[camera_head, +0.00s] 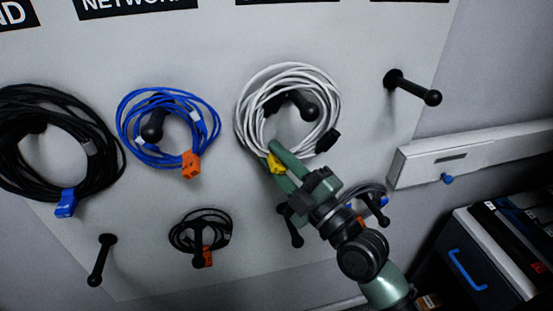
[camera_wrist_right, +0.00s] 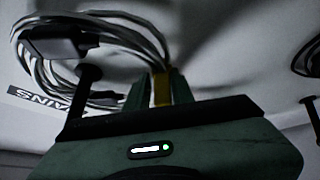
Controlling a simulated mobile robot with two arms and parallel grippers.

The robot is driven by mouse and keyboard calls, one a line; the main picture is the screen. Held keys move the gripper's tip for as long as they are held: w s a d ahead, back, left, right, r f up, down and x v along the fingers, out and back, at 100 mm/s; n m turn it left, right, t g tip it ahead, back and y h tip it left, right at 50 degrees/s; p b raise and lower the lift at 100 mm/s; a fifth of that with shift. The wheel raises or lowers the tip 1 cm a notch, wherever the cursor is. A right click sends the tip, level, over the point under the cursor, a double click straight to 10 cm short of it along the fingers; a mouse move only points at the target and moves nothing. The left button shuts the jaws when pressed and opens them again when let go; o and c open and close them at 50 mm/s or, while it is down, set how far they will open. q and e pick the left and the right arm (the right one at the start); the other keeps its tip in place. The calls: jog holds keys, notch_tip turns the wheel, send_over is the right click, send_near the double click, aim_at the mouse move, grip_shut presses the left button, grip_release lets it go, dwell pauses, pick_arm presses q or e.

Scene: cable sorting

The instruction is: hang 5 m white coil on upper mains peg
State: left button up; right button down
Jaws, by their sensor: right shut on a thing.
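The white coil (camera_head: 248,108) is at the upper mains peg (camera_head: 301,102) in the head view. The peg's dark shaft and ball end show inside the loop; whether the coil rests on it I cannot tell. My right gripper (camera_head: 268,153) is shut on the coil's lower edge, at its yellow tag (camera_head: 277,165). The coil's black plug (camera_head: 327,141) hangs at its lower right. In the right wrist view, the white strands (camera_wrist_right: 150,38) run down to the yellow tag (camera_wrist_right: 162,88) between the fingers (camera_wrist_right: 158,92). My left gripper is not in view.
A blue coil (camera_head: 128,120) and a black coil (camera_head: 100,150) hang on pegs at left. A small black coil (camera_head: 183,232) and a grey coil (camera_head: 372,188) hang lower. An empty peg (camera_head: 412,88) sticks out at right. A bare lower peg (camera_head: 291,228) stands beside my right gripper.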

jog(key=shift+f, duration=0.1)
dwell(0.3)
jog(key=c, duration=1.1)
grip_release()
jog(key=shift+f, duration=0.1)
jog(key=shift+s, duration=0.1)
